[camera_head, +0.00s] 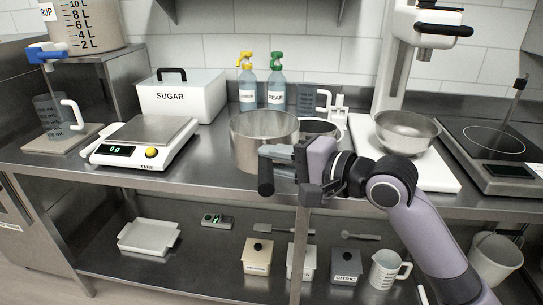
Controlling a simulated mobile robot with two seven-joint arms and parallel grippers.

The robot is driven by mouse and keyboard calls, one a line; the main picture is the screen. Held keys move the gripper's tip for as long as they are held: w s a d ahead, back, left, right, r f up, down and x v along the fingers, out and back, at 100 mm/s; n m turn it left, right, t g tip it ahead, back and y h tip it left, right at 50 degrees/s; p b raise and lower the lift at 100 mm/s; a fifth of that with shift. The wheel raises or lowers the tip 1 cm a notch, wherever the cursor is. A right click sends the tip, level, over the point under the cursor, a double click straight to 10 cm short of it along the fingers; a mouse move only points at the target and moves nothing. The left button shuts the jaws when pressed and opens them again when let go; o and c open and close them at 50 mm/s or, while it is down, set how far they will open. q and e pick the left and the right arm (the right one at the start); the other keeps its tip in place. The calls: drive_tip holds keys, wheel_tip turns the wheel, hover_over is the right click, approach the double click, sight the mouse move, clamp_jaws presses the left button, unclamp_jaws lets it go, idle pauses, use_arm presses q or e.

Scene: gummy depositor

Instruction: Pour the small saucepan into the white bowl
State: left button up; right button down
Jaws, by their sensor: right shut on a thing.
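The small saucepan (262,128), a round steel pan with a dark handle toward me, is upright at the front middle of the steel counter. I cannot tell whether its base touches the counter. My right gripper (272,164) is shut on its handle at the pan's near right side. The pan's contents are not visible. A round vessel with a pale rim (330,126) is just right of the pan, partly hidden by the pan and my gripper; it may be the white bowl, but I cannot tell. My left gripper is out of view.
A scale (160,130) and a sugar box (182,98) stand left. Two spray bottles (276,92) and a jug (307,98) are behind. A mixer with a steel bowl (405,134) and a hot plate (490,150) stand right. The lower shelf holds a tray (149,238).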

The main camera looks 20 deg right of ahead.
drive_tip(key=w+d+r+m+y+p, duration=0.1)
drive_tip(key=w+d+r+m+p, duration=0.1)
drive_tip(key=d+r, duration=0.4)
wheel_tip(320, 180, up, 2)
drive_tip(key=shift+w+d+r+m+p, duration=0.1)
drive_tip(key=shift+w+d+m+p, duration=0.1)
drive_tip(key=shift+m+p, duration=0.85)
idle(0.7)
drive_tip(key=shift+m+t+y, duration=0.3)
drive_tip(key=shift+m+y, duration=0.1)
drive_tip(key=shift+m, duration=0.25)
drive_tip(key=shift+w+d+r, duration=0.35)
drive_tip(key=shift+d+r, duration=0.2)
drive_tip(key=shift+d, duration=0.25)
drive_tip(key=shift+w+d+r, duration=0.35)
drive_tip(key=shift+d+r, duration=0.2)
drive_tip(key=shift+d, duration=0.25)
